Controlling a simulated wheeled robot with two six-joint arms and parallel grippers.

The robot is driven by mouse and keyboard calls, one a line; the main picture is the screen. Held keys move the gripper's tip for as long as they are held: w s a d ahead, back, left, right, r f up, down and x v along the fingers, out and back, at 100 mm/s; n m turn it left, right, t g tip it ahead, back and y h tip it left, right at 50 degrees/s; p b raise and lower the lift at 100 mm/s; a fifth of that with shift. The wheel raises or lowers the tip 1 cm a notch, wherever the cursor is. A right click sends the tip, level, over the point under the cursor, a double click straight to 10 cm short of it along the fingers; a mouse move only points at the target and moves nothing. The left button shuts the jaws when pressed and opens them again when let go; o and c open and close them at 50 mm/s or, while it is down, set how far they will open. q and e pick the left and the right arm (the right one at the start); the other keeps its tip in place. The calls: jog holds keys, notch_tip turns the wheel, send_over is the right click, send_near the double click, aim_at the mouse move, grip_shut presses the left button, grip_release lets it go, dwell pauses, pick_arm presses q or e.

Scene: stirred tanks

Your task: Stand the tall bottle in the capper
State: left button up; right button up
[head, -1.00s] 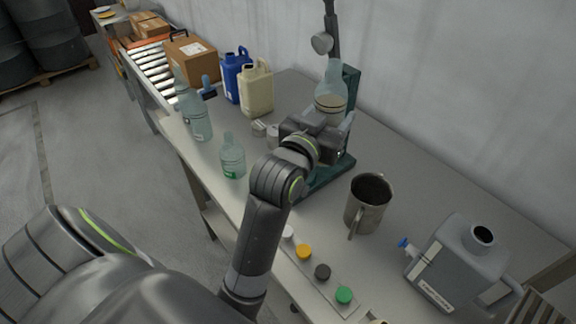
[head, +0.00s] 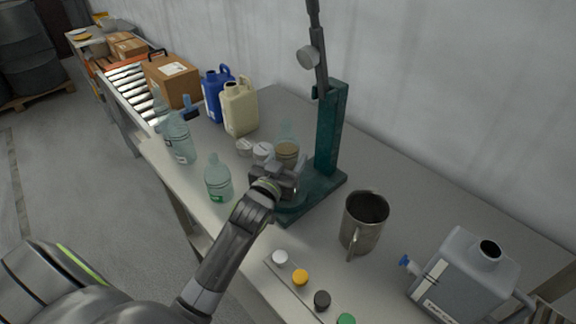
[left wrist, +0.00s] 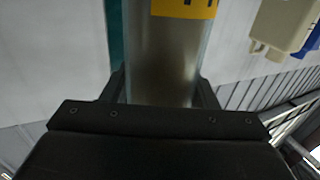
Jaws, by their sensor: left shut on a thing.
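The tall bottle (head: 287,155), clear with a yellow-brown band, is upright between the fingers of my left gripper (head: 274,182). In the left wrist view the fingers (left wrist: 162,95) close on both sides of the bottle (left wrist: 165,55), below its yellow label. The capper (head: 331,130) is a dark green stand with a column, a lever on top and a flat base (head: 323,184). The bottle is left of the column, over or on the base. My gripper hides its lower part, so I cannot tell whether it touches. My right gripper is not in view.
Another tall clear bottle (head: 177,138) and a short bottle (head: 218,180) stand left. Pale lids (head: 263,150) lie near the capper. Blue (head: 213,97) and cream (head: 240,108) jugs stand behind. A metal mug (head: 362,222), coloured caps (head: 300,277) and a grey canister (head: 465,275) are at right.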

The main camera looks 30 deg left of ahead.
pick_arm(q)
jog(key=shift+f, duration=1.1)
jog(key=o, duration=1.3)
jog(key=shift+o, duration=0.2)
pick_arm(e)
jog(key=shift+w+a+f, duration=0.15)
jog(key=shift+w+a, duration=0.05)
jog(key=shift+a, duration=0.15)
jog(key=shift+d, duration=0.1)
